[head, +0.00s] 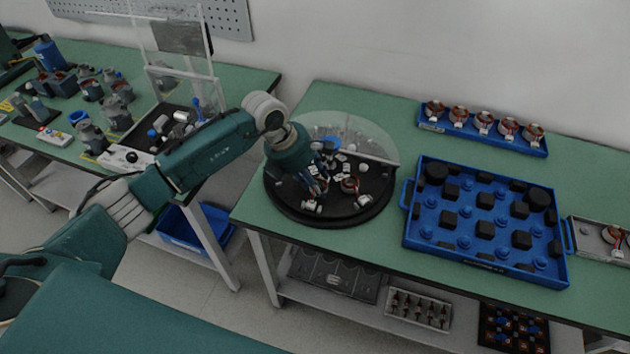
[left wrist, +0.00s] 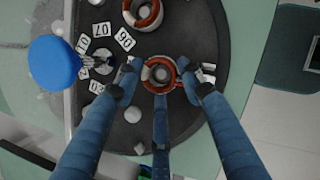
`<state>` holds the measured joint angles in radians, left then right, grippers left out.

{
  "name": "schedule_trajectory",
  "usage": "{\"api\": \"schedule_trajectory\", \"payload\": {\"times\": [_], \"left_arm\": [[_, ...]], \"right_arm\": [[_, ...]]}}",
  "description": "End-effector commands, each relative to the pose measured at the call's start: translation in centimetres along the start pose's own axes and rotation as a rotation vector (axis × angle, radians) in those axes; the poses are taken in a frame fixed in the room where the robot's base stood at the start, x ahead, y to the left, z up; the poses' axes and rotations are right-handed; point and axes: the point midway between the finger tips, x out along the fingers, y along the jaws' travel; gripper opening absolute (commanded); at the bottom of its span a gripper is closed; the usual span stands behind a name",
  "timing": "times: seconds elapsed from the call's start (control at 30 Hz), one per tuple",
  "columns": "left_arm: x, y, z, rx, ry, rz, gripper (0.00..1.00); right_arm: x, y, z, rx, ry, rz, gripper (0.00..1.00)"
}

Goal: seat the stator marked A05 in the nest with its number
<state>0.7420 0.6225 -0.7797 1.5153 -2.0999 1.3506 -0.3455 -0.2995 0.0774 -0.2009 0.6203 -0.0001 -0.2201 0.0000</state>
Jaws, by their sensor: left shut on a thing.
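A stator (left wrist: 158,74), a pale ring with reddish-brown windings, sits between the blue fingers of my left gripper (left wrist: 160,80), which is shut on it. In the head view my left gripper (head: 318,186) is low over the round black table (head: 290,205). A second stator (left wrist: 142,13) stands on the same black surface at the top of the left wrist view; in the head view it is right of the gripper (head: 350,185). White number cards, among them 07 (left wrist: 102,29) and 06 (left wrist: 124,40), lie nearby. I cannot read an A05 mark on either stator. My right gripper is out of view.
A blue knob (left wrist: 53,62) and a clear upright panel (head: 365,135) rise beside the cards. A blue tray (head: 412,235) with black blocks stands to the right. A blue rack (head: 485,140) holds several stators behind it. A grey tray (head: 590,240) is at far right.

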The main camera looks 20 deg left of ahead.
Motion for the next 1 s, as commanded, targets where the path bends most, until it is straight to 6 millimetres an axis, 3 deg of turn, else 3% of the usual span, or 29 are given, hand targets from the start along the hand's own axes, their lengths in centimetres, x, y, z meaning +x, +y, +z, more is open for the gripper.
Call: {"api": "schedule_trajectory", "payload": {"times": [0.03,0.07,0.17,0.57,1.0], "left_arm": [[-0.1,0.0,0.1,0.0,-0.001,0.001,0.09],[-0.1,0.0,0.1,0.0,-0.001,0.001,0.42],[-0.1,0.0,0.1,0.0,-0.001,0.0,0.6],[-0.9,0.1,0.0,0.001,0.0,0.001,0.6],[-9.5,0.1,0.1,0.002,-0.002,0.004,0.6]], "right_arm": [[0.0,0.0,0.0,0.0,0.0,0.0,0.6],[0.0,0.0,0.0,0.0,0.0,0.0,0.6],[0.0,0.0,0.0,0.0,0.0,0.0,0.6],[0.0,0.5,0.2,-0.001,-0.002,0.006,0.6],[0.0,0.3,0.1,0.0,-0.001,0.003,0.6]]}}
